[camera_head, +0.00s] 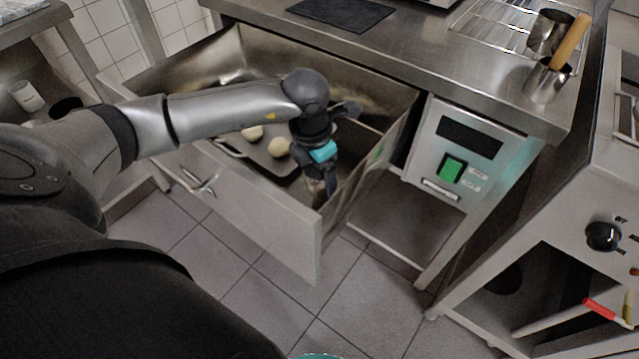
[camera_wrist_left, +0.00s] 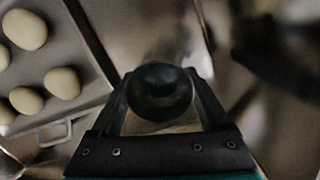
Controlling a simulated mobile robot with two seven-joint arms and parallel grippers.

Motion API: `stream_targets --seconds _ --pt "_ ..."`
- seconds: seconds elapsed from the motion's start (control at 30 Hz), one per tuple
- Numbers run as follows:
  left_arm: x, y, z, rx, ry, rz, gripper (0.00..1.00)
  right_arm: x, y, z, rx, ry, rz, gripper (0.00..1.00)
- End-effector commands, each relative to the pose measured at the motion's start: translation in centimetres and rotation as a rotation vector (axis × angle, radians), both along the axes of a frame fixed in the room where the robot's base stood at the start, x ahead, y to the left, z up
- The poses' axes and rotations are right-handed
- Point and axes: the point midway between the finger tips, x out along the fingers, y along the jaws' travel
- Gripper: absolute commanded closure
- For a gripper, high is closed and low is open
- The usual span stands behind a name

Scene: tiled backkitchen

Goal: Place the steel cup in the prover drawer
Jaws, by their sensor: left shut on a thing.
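The prover drawer (camera_head: 235,205) is pulled out under the steel counter. My left gripper (camera_head: 328,190) reaches down inside it, near the front right corner. It is shut on the steel cup, which shows only partly below the fingers (camera_head: 313,188). In the left wrist view, the cup (camera_wrist_left: 160,92) is a round shape with a dark middle between the two fingertips (camera_wrist_left: 160,100). I cannot tell whether the cup touches the drawer floor. My right gripper is not in view.
A tray (camera_head: 232,150) with pale dough balls (camera_head: 278,147) lies in the drawer, left of the gripper. Metal cups (camera_head: 546,82), one with a wooden-handled tool (camera_head: 572,40), stand on the counter at right. A control panel (camera_head: 455,155) is right of the drawer.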

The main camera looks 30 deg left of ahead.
Motion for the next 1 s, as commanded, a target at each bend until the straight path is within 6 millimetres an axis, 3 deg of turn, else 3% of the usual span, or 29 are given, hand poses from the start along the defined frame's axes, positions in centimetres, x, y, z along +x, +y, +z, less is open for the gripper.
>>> stream_targets --seconds 0.2,0.73,0.77,0.9,1.0 --pt "0.0 0.0 -2.3 0.000 0.001 0.000 0.77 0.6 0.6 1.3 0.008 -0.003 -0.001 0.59" --pt "0.0 0.0 -3.0 0.000 0.000 -0.001 0.77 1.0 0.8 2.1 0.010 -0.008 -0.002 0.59" --pt "0.0 0.0 -2.9 0.000 0.000 -0.001 0.17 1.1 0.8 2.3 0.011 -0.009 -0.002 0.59" --pt "0.0 0.0 -2.9 0.000 0.000 -0.001 0.01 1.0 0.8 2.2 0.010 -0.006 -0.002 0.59" --pt "0.0 0.0 -2.9 0.000 0.000 -0.001 0.00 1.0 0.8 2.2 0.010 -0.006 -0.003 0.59"
